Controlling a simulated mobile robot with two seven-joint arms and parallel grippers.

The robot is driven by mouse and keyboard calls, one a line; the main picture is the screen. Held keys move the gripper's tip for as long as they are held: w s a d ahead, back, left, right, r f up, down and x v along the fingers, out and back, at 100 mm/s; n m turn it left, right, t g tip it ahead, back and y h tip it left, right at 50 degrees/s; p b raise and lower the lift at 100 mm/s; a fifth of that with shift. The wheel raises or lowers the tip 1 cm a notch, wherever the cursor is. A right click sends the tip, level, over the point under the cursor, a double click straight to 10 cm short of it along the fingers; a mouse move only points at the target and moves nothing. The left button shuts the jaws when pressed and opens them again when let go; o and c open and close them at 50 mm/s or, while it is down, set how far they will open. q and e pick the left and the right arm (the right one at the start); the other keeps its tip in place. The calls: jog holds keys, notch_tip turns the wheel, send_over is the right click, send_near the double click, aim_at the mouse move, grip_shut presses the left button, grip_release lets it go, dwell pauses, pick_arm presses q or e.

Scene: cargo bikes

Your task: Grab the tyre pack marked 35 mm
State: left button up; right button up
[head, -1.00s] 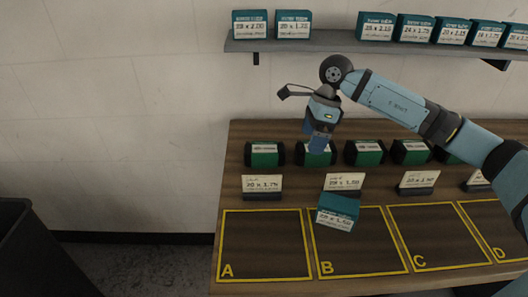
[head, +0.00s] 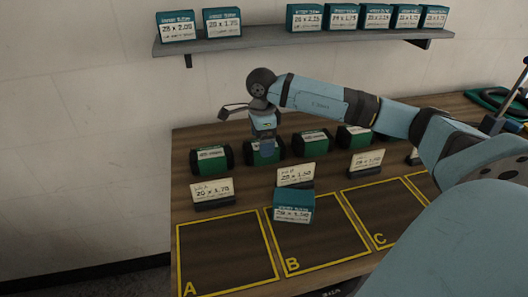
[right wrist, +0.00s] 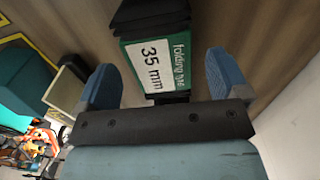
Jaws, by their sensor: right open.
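The tyre pack marked "35 mm" (right wrist: 155,55) is a black roll with a green and white "folding tyre" label. In the right wrist view it lies between the two blue fingers of my right gripper (right wrist: 163,80), which is open with a gap on each side. In the head view my right gripper (head: 265,150) points down at the second pack from the left (head: 278,151) in the row and partly hides it. My left gripper is not in view.
Similar packs stand beside it, left (head: 211,158) and right (head: 311,142). Card signs (head: 295,175) stand in front. A teal box (head: 293,207) sits at square B's back edge. A wall shelf (head: 260,40) with boxes hangs above. Square A (head: 225,255) is empty.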

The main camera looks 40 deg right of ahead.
jog(key=f, duration=0.4)
jog(key=shift+s+d+f, duration=0.15)
jog(key=shift+d+f, duration=0.05)
jog(key=shift+d, duration=0.1)
jog(key=c, duration=1.3)
jog(key=shift+r, duration=0.1)
